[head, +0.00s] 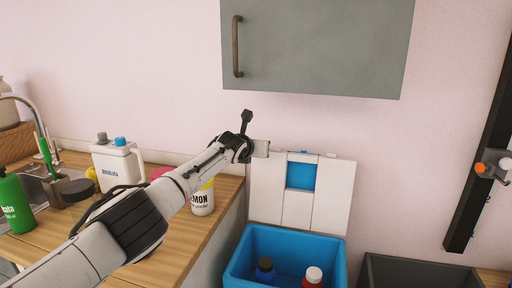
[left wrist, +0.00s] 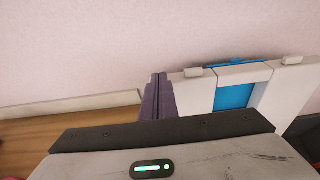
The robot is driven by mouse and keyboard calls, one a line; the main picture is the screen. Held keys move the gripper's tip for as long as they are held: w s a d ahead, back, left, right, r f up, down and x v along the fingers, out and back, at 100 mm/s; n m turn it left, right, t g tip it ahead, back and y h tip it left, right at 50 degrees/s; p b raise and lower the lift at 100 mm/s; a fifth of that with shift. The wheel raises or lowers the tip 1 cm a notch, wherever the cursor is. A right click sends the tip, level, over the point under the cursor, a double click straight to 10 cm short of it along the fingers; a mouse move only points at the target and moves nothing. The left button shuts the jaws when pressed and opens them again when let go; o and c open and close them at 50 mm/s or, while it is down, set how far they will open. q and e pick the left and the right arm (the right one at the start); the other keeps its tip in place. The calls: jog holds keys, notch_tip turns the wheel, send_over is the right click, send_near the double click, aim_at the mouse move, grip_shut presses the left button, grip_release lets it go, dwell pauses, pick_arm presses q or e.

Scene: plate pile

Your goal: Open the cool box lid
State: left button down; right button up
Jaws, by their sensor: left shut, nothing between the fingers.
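The cool box (head: 238,262) is blue and stands below the wall cabinet, right of the counter. Its white lid (head: 333,190) stands upright at the back of the box, near the wall, with the box's inside showing. A dark-capped bottle and a white-capped bottle are inside. The lid also shows in the left wrist view (left wrist: 198,92). My left gripper (head: 262,148) is at the lid's upper left corner; its fingers (left wrist: 158,97) are shut with nothing between them, close beside the lid's left edge. I cannot tell whether they touch it. My right gripper is out of view.
The wooden counter (head: 160,222) at left holds a white jug (head: 115,165), a lemon container (head: 203,200) and a green bottle (head: 14,203). A grey cabinet (head: 320,45) hangs above. A dark grey bin (head: 415,270) stands right of the box.

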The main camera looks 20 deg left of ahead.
pick_arm(q)
jog(key=shift+w+r, duration=0.15)
jog(key=shift+r, duration=0.05)
jog(key=p+v, duration=0.2)
jog(key=v, duration=0.8)
jog(key=shift+s, duration=0.2)
